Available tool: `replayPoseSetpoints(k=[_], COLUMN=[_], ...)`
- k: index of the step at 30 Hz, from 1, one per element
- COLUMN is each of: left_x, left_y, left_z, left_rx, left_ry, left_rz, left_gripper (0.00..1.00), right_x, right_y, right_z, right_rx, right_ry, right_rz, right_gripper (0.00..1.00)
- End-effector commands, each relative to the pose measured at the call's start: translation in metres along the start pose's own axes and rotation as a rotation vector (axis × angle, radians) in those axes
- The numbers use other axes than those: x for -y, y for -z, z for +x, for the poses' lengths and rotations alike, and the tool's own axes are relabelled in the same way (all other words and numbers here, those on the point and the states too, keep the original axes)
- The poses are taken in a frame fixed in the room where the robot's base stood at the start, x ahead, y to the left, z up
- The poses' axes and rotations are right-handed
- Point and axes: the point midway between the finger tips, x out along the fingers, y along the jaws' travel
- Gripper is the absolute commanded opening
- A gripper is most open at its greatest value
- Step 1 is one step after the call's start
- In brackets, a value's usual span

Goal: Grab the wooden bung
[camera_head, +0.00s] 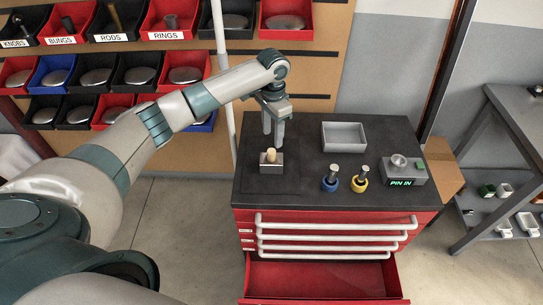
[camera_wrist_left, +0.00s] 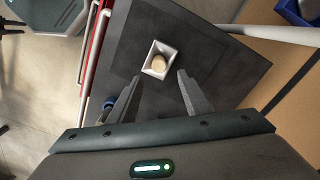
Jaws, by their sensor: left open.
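The wooden bung (camera_head: 271,155) is a small pale tan plug standing in a small grey metal block (camera_head: 272,168) on the dark top of the red cabinet. In the left wrist view the bung (camera_wrist_left: 159,62) shows as a round tan end inside a light square holder (camera_wrist_left: 147,67). My left gripper (camera_head: 274,137) points down just above and behind the bung. In the left wrist view its two fingers (camera_wrist_left: 158,87) are apart, with nothing between them, and the bung lies beyond their tips. My right gripper is not in view.
A grey tray (camera_head: 344,147) stands at the back of the top. Metal pins in a blue ring (camera_head: 330,184) and a yellow ring (camera_head: 359,184) stand right of the block, beside a grey device (camera_head: 404,172) reading PIN IN. An open red drawer (camera_head: 322,279) juts out in front.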

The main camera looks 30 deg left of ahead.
Motion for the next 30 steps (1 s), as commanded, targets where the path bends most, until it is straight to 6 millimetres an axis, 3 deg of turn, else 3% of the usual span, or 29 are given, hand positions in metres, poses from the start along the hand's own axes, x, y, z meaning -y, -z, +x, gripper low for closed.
replayPoseSetpoints(k=[7, 22, 30], left_x=[0.000, 0.000, -0.002], left_y=[-0.001, -0.001, -0.008], left_z=[0.030, 0.037, 0.064], left_rx=[0.001, 0.000, 0.004], left_ry=[0.000, 0.000, 0.000], left_rz=[0.000, 0.001, 0.000], left_gripper=[0.45, 0.45, 0.45], right_x=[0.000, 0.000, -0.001], right_y=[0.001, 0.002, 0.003], right_z=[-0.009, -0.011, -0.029], right_rx=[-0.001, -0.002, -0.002], right_ry=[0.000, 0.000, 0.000], right_rz=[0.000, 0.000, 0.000], right_gripper=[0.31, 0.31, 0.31])
